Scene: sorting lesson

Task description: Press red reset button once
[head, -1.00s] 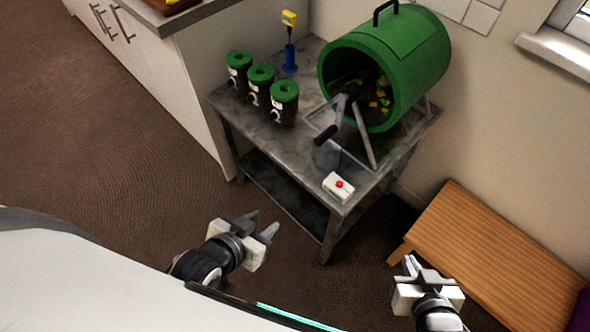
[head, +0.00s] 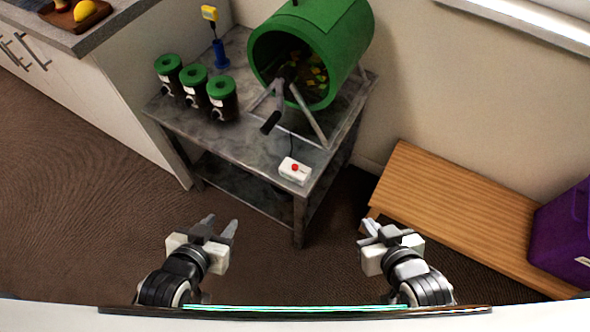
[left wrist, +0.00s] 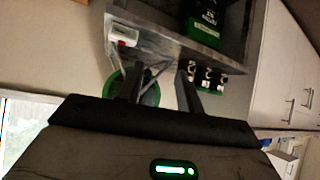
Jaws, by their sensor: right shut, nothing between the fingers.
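The red reset button (head: 294,168) sits on a small white box (head: 291,176) near the front right corner of the grey metal table (head: 220,139). The box also shows in the left wrist view (left wrist: 118,38), where the scene appears upside down. My left gripper (head: 220,226) is open and empty, below and left of the button in the head view, apart from the table. Its two spread fingers show in the left wrist view (left wrist: 162,84). My right gripper (head: 371,227) is shut and empty, below and right of the button, touching nothing.
A green drum (head: 330,45) with a crank handle (head: 271,122) stands behind the box. Several things stand left: green-lidded jars (head: 195,90) and a yellow-topped blue probe holder (head: 220,57). A wooden bench (head: 455,215) with a purple bin (head: 568,235) is at right.

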